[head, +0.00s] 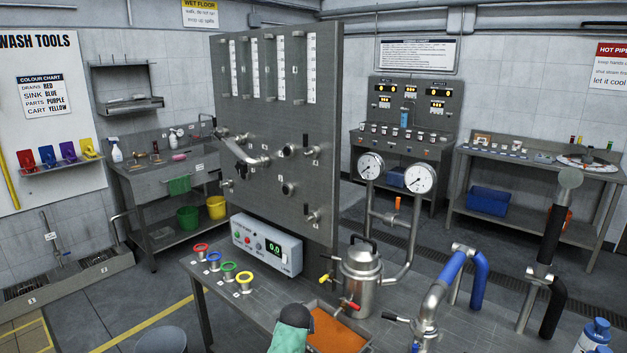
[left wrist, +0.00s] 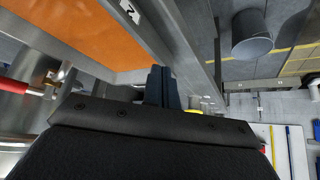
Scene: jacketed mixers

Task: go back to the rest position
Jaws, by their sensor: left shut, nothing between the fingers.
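My left gripper (left wrist: 162,78) is shut, with its two dark fingers together and nothing between them. In the left wrist view it is beside the metal edge of the orange-lined tray (left wrist: 75,32). In the head view a dark and mint-green part, which looks like my left arm, shows at the bottom middle. It covers the left side of the orange-lined tray (head: 338,332), and the fingertips cannot be made out there. My right gripper is in neither view.
A steel jacketed vessel (head: 361,280) with a red-handled valve stands behind the tray. Coloured rings (head: 201,248) and a control box (head: 266,245) are on the bench to the left. Pipes (head: 440,290) rise at the right. A grey bucket (head: 166,340) stands on the floor left of the bench.

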